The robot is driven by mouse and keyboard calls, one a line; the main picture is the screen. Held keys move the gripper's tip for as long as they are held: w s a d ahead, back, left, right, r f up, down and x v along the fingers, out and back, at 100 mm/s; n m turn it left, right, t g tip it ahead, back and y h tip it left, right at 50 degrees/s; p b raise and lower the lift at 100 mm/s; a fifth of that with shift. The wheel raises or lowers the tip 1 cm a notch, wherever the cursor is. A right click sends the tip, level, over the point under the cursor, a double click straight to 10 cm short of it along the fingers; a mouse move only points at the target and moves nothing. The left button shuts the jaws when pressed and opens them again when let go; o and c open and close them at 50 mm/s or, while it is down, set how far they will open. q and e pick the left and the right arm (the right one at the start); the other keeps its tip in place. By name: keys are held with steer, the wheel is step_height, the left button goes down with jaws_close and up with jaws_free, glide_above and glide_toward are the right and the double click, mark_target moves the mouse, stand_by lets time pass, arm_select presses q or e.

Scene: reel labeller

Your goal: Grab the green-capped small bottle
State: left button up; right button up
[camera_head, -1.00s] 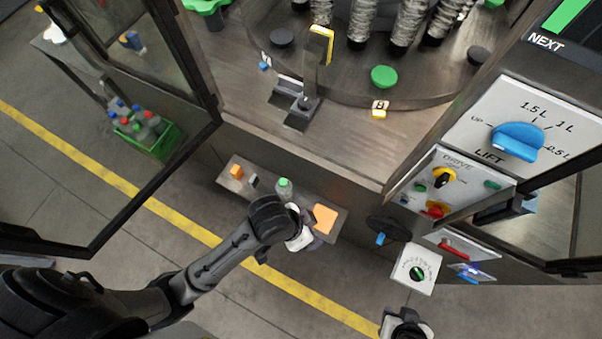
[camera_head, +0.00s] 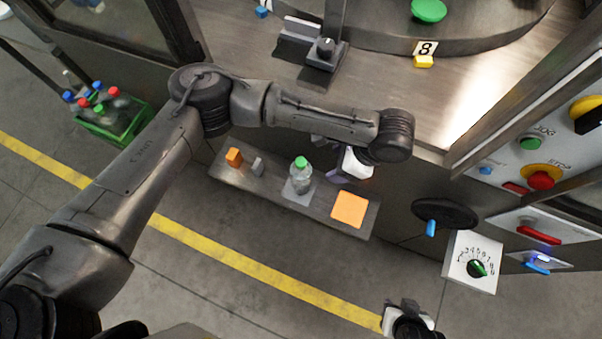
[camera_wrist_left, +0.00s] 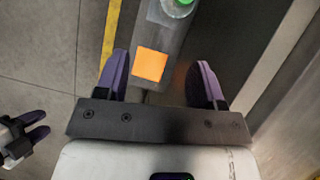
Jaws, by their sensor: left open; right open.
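The small clear bottle (camera_head: 300,177) with a green cap stands upright on a grey square on the narrow shelf at the front of the machine. In the left wrist view the green-capped bottle (camera_wrist_left: 178,6) is cut off at the top edge, beyond the fingers. My left gripper (camera_head: 335,150) is to the right of and behind the bottle in the head view, its fingers partly hidden by the arm. In the left wrist view the left gripper (camera_wrist_left: 164,82) is open and empty, apart from the bottle. My right gripper (camera_head: 405,308) is open and empty at the bottom, away from the shelf.
A green crate (camera_head: 140,125) of bottles stands on the floor at left. The control panel with a handwheel (camera_head: 445,214) is at right.

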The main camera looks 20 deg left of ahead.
mark_target(303, 162)
arm_select(q)
steer(key=shift+n+y, duration=0.3)
steer(key=shift+y, duration=0.3)
steer(key=a+f+b, duration=0.1)
steer(key=a+f, duration=0.2)
steer(key=w+a+f+b, duration=0.1)
steer(key=a+f+b, duration=0.1)
steer(key=a+f, duration=0.1)
steer(key=shift+w+a+f+b, duration=0.1)
steer(key=shift+w+a+b, duration=0.1)
steer(key=shift+a+b, duration=0.15)
steer(key=shift+b+x, duration=0.85)
steer(key=shift+x, duration=1.8)
steer(key=shift+a+f, duration=0.2)
steer(key=shift+f, duration=0.05)
arm_select(e)
step_height(303, 162, down, 6)
steer(key=shift+f, duration=0.2)
arm_select(q)
steer(key=shift+c, duration=0.3)
arm_select(e)
steer(key=shift+a, duration=0.1)
arm_select(q)
steer(key=c, duration=0.7)
jaws_close()
arm_select(e)
steer(key=shift+a, duration=0.1)
